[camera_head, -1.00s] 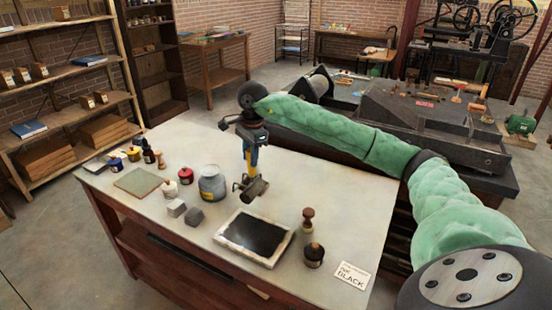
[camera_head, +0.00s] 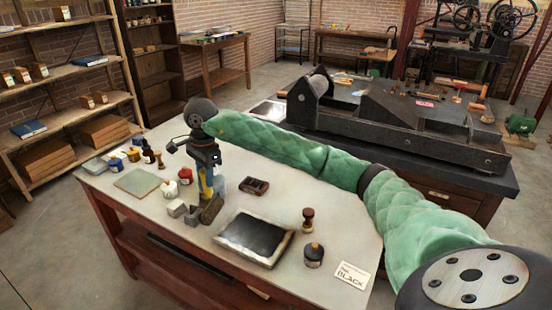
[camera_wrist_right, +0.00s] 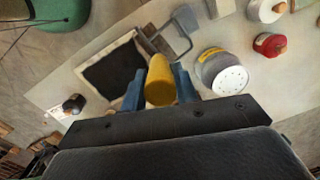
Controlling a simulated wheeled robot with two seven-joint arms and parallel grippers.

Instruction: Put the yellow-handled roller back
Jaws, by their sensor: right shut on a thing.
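My right gripper (camera_head: 206,176) points down over the near-left part of the pale table. It is shut on the yellow-handled roller. The yellow handle (camera_wrist_right: 159,82) sits between the two blue fingers in the right wrist view. A small dark holder-like block (camera_head: 254,186) lies on the table right of the gripper and looks empty. My left gripper is not in view.
A grey tin (camera_wrist_right: 222,72) stands close to the gripper and is mostly hidden in the head view. A red-lidded jar (camera_head: 185,175) is left of it. A wooden-handled stamp (camera_head: 308,220) and dark jar (camera_head: 313,255) stand to the right.

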